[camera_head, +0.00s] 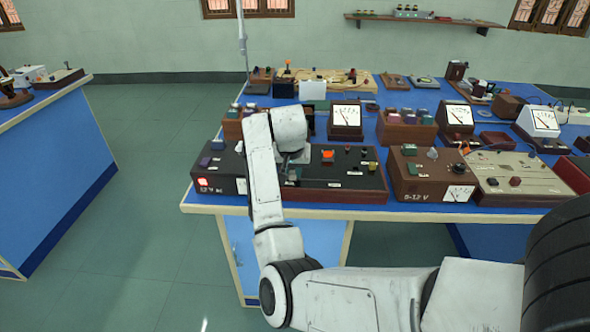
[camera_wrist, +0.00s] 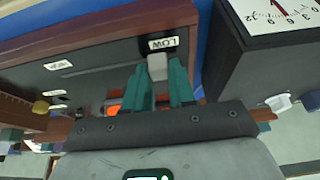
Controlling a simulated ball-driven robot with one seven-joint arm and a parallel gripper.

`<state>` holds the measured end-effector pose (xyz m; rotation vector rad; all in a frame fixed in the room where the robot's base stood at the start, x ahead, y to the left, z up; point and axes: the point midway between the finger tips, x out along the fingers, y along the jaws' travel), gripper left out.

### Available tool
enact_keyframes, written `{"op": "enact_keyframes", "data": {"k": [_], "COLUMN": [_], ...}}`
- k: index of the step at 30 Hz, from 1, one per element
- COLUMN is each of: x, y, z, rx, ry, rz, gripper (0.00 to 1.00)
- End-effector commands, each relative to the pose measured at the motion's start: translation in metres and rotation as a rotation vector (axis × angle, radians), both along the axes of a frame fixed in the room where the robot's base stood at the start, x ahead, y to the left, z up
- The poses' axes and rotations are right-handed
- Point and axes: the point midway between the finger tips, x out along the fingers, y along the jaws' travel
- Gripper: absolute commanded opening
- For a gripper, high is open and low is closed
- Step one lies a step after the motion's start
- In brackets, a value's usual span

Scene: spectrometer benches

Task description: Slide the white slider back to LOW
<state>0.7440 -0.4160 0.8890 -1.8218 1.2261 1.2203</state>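The white slider (camera_wrist: 157,66) shows in the wrist view as a pale grey-white knob. It sits right beside the LOW label (camera_wrist: 162,43) on a dark panel with a wooden edge. My gripper (camera_wrist: 160,82) has its two teal fingers on either side of the knob, which fills the gap between them; it looks shut on it. In the head view the dark brown apparatus box (camera_head: 340,182) stands at the bench's front edge, with an orange knob (camera_head: 328,155) on top. My arm covers its left end and hides the slider there.
White-faced meters (camera_head: 346,116) and more boxes crowd the blue bench behind. The floor on the left is clear.

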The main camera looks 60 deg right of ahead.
Motion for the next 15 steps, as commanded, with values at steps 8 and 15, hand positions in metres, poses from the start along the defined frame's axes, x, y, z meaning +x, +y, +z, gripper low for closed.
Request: {"op": "enact_keyframes", "data": {"k": [8,15], "x": [0.0042,0.0027], "y": [0.0018,0.0016], "z": [0.0015,0.0019], "rx": [-0.002,0.000], "ry": [-0.007,-0.004], "rz": [0.008,0.006], "gripper": [0.49,0.49]}}
